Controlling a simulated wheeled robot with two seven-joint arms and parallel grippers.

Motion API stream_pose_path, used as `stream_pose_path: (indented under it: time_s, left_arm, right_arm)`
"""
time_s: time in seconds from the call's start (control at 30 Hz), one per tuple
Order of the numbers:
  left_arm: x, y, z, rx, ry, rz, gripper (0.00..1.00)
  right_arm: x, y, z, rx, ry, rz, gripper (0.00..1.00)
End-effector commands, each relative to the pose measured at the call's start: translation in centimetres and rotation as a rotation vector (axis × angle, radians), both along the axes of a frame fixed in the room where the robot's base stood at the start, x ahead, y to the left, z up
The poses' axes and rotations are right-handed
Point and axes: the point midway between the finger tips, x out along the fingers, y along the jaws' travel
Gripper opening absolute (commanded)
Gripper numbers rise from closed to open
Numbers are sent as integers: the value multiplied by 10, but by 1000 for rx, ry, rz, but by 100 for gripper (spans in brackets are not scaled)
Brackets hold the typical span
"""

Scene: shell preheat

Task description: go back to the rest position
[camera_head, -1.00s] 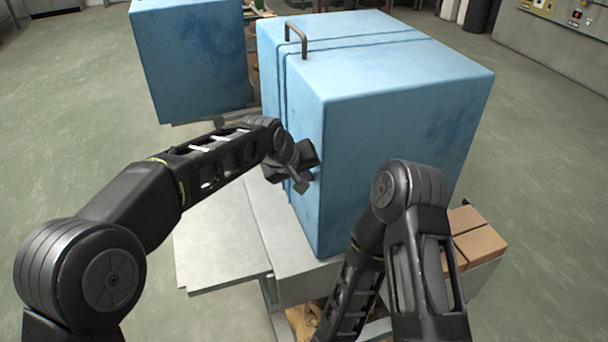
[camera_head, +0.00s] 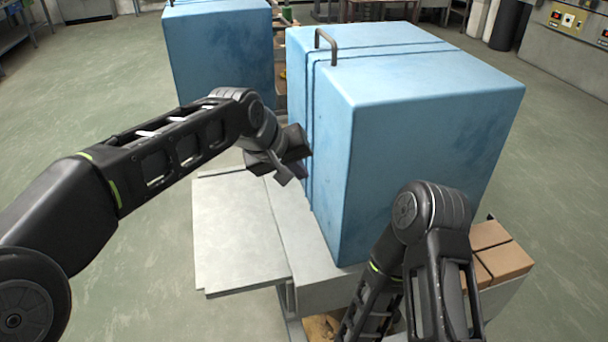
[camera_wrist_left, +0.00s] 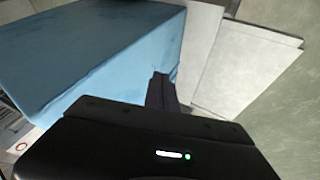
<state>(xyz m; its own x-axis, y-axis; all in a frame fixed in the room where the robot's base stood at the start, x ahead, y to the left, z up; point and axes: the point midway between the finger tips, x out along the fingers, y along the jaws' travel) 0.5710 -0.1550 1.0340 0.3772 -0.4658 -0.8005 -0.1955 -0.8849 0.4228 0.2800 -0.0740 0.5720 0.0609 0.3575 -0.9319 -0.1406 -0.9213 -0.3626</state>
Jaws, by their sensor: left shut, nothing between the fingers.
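My left gripper (camera_head: 284,172) is shut and empty. It is just left of the large blue box (camera_head: 425,150), above the grey ledge; I cannot tell whether it touches the box. In the left wrist view the shut fingers (camera_wrist_left: 162,92) show in front of the blue box (camera_wrist_left: 90,50). My right arm stands folded at the lower right of the head view. Its gripper is out of the picture.
The blue box has a metal handle (camera_head: 322,45) on top and stands on a grey bench (camera_head: 240,240). A second blue box (camera_head: 218,50) stands behind at the left. Brown bricks (camera_head: 500,255) lie at the right. Open floor is at the left.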

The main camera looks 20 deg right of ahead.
Motion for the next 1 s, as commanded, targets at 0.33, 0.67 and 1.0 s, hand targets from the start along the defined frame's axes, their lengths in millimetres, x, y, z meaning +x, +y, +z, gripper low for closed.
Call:
stream_pose_path:
  time_s: [0.33, 0.67, 1.0]
  left_arm:
    - [0, 0, 0, 0, -1, 0, 0]
    - [11, -22, -5, -42, -155, -92, 0]
    - [-32, 41, -239, 23, -132, -137, 0]
  right_arm:
    - [0, 0, 0, 0, 0, 0, 36]
    - [0, 0, 0, 0, 0, 0, 36]
    - [0, 0, 0, 0, 0, 0, 36]
